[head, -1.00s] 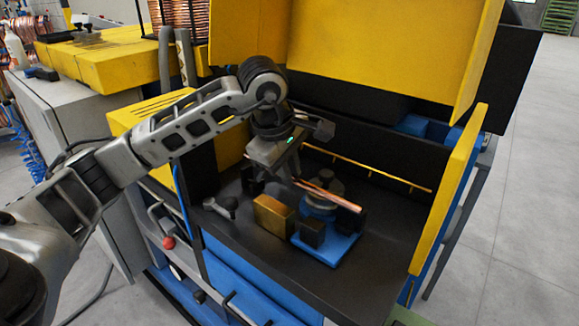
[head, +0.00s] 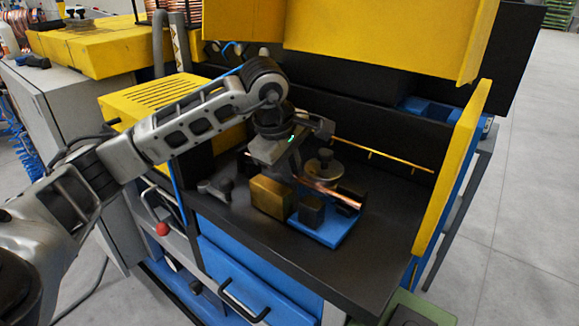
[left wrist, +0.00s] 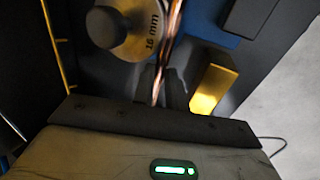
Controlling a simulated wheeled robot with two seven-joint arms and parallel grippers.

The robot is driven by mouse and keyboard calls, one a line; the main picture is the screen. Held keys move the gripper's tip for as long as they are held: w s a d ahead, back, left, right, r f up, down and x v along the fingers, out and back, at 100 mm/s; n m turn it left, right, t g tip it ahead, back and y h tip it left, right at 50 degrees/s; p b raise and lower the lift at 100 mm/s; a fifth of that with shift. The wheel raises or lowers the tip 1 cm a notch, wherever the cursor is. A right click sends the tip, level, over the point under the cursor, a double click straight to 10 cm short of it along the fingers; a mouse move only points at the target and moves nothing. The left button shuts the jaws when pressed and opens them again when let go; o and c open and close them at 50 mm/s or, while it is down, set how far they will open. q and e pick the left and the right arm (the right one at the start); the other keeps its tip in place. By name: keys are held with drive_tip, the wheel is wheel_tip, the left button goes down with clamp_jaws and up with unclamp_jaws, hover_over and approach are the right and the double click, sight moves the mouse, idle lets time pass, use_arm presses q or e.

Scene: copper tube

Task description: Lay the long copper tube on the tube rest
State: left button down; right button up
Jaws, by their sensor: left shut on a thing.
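The copper tube (head: 333,193) slants down to the right over the bending fixture in the head view. My left gripper (head: 297,178) is shut on it near its left part. In the left wrist view the tube (left wrist: 171,35) runs up from between the dark fingers (left wrist: 160,84), close beside a round disc (left wrist: 128,28) marked "16 mm". The tube lies low between the disc and the dark blocks (head: 312,210); I cannot tell whether it touches them. No part is clearly recognisable as the tube rest. My right gripper is not in view.
A brass block (head: 271,196) and a blue base plate (head: 328,236) stand on the black bench (head: 372,250). A thin yellow rail (head: 385,158) runs behind. A yellow side panel (head: 452,165) bounds the right. Bare bench lies in front.

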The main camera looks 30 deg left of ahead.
use_arm(q)
drive_tip(key=c, duration=1.3)
unclamp_jaws()
drive_tip(key=shift+c, duration=0.2)
drive_tip(key=shift+r, duration=0.1)
drive_tip(key=v, duration=1.5)
drive_tip(key=shift+s+r, duration=0.2)
drive_tip(key=shift+r, duration=0.15)
drive_tip(key=shift+s+a+f, duration=0.1)
